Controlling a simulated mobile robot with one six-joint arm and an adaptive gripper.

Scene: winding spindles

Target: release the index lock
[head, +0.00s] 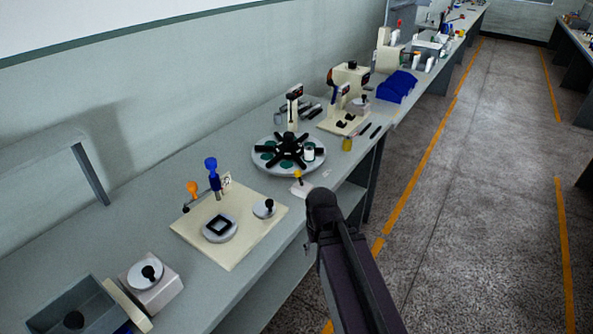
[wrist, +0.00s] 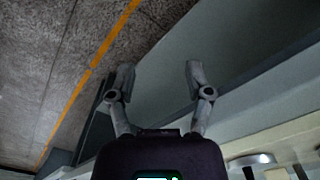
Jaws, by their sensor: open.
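A round grey indexing table (head: 257,164) with a black star-shaped spider (head: 288,149) and green pads stands on the bench in the head view. A white cylinder (head: 309,154) sits at its right. In front of it is a small pale block with a yellow-topped knob (head: 298,176), which looks like the index lock; its exact state is too small to tell. My gripper is open and empty in the wrist view (wrist: 158,80), over the bench edge and floor. In the head view my arm reaches in from the lower right, short of the yellow knob, and its fingers are hidden.
A cream board (head: 238,250) with blue and orange handles stands left of the table. The grey bench (head: 130,220) runs along the wall; the aisle floor at right is clear.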

